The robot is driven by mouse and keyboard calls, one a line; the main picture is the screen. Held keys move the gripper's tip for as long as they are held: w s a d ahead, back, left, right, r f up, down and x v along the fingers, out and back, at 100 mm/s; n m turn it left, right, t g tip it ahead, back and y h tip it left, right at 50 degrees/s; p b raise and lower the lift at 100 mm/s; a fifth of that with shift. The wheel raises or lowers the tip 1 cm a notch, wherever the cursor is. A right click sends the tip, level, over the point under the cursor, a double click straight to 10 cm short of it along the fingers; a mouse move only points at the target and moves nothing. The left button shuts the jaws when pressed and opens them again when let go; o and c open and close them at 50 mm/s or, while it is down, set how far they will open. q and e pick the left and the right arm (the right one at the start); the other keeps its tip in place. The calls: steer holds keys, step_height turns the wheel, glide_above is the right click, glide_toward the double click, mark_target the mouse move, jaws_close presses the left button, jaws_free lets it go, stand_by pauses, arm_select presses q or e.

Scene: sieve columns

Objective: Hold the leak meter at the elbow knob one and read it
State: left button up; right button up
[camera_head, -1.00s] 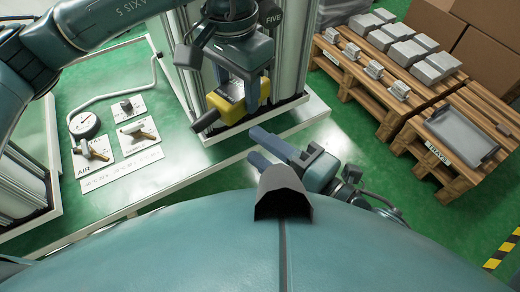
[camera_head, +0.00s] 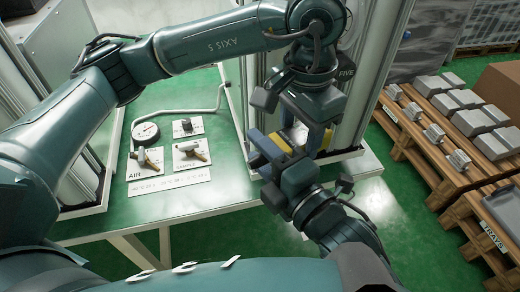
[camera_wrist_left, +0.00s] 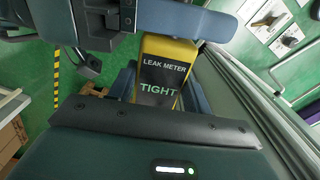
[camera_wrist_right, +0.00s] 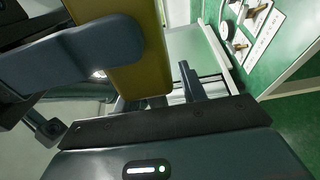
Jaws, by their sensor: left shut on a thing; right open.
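The yellow leak meter (camera_head: 278,142) is held in my left gripper (camera_head: 310,122), in front of the column marked FIVE. In the left wrist view the leak meter (camera_wrist_left: 166,72) sits between my left fingers, and its dark face reads "LEAK METER" and "TIGHT". My right gripper (camera_head: 264,156) is open, close beside the meter's lower end. In the right wrist view the yellow meter body (camera_wrist_right: 140,70) is just ahead of my right fingers; I cannot tell whether they touch it. I cannot make out elbow knob one.
A round gauge (camera_head: 146,132) and several valve plates, one a brass-handled valve plate (camera_head: 191,152), lie on the bench (camera_head: 190,200) at the left. The FIVE column (camera_head: 370,70) stands behind my grippers. Pallets with grey blocks (camera_head: 470,120) stand at the right over green floor.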

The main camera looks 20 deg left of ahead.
steer(key=shift+w+a, duration=0.1)
steer(key=shift+a, duration=0.05)
arm_select(q)
steer(key=shift+r, duration=0.1)
arm_select(e)
steer(key=shift+f, duration=0.15)
jaws_close()
arm_select(q)
steer(key=o, duration=1.2)
